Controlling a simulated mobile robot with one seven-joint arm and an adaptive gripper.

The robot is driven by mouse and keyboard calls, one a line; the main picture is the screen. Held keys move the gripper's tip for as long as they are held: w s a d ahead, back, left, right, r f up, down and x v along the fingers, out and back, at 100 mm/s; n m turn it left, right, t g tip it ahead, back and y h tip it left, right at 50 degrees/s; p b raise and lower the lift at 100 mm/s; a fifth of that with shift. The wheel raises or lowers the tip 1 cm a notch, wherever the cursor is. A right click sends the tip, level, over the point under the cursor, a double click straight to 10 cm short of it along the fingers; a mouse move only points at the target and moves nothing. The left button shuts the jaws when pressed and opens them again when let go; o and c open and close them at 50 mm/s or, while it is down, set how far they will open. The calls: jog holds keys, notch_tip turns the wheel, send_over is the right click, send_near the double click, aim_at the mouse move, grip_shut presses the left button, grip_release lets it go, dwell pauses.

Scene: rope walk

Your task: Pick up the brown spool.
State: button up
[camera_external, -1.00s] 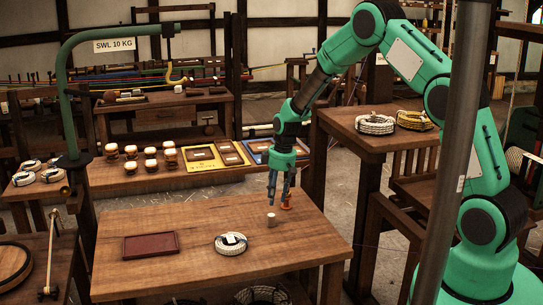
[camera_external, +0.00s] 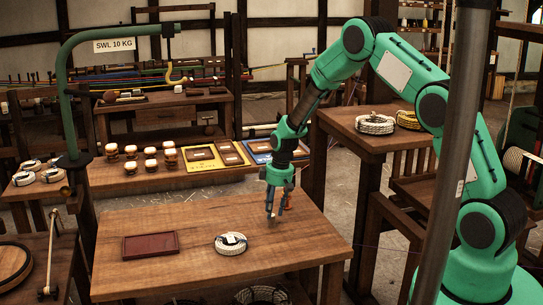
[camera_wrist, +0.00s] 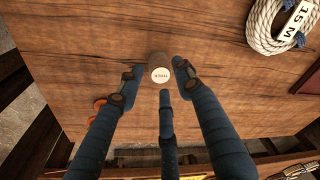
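A small brown spool (camera_wrist: 159,61) with a pale round labelled end stands on the wooden table, between the fingertips in the wrist view. My gripper (camera_wrist: 160,77) has three blue fingers spread around it, with gaps showing on the left and right. In the external view my gripper (camera_external: 271,212) points down close above the table, and its fingers mostly hide the spool. An orange-brown piece (camera_wrist: 99,104) stands just beside the left finger, partly covered by it.
A coil of white rope (camera_wrist: 272,25) with a "15 M" tag lies nearby on the table. A dark red tray (camera_external: 151,246) lies farther left. Bare tabletop (camera_external: 185,222) surrounds them. A hoist post (camera_external: 72,120) stands left of the table.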

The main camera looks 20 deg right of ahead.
aim_at(271, 221)
jog(key=shift+w+a+f+b, duration=0.15)
jog(key=shift+f+b, duration=0.05)
jog(key=shift+f, duration=0.9)
jog(key=shift+w+a+f+b, duration=0.1)
jog(key=shift+f+b, duration=0.1)
jog(key=shift+f, duration=0.9)
jog(key=shift+c, duration=0.2)
jog(key=c, duration=0.8)
